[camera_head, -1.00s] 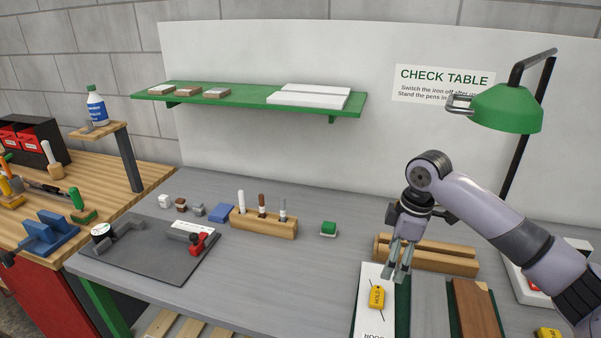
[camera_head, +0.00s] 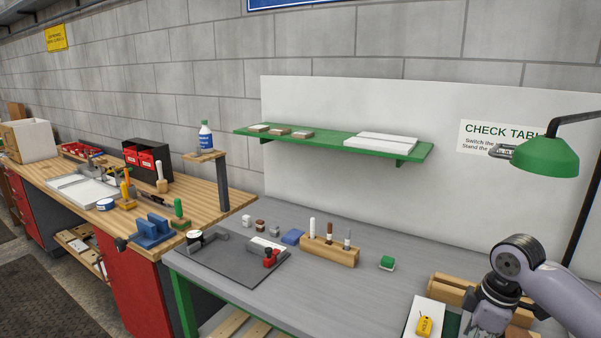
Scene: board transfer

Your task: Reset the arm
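My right arm comes in from the right, and its gripper (camera_head: 487,322) points down at the lower right of the head view, over the grey check table (camera_head: 340,292). Its fingers run toward the bottom edge and their tips are not clear, so I cannot tell whether it is open or shut. A white box or board (camera_head: 424,318) with a yellow tag (camera_head: 424,326) lies to the left of it. A wooden rack (camera_head: 452,290) lies behind it. My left gripper is not in view.
A green lamp (camera_head: 545,157) overhangs the right side. A green shelf (camera_head: 335,143) is on the back panel. A pen block (camera_head: 329,251) and a grey fixture plate (camera_head: 232,262) stand on the table. A wooden workbench (camera_head: 225,195) with tools is at left. The grey table's middle is clear.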

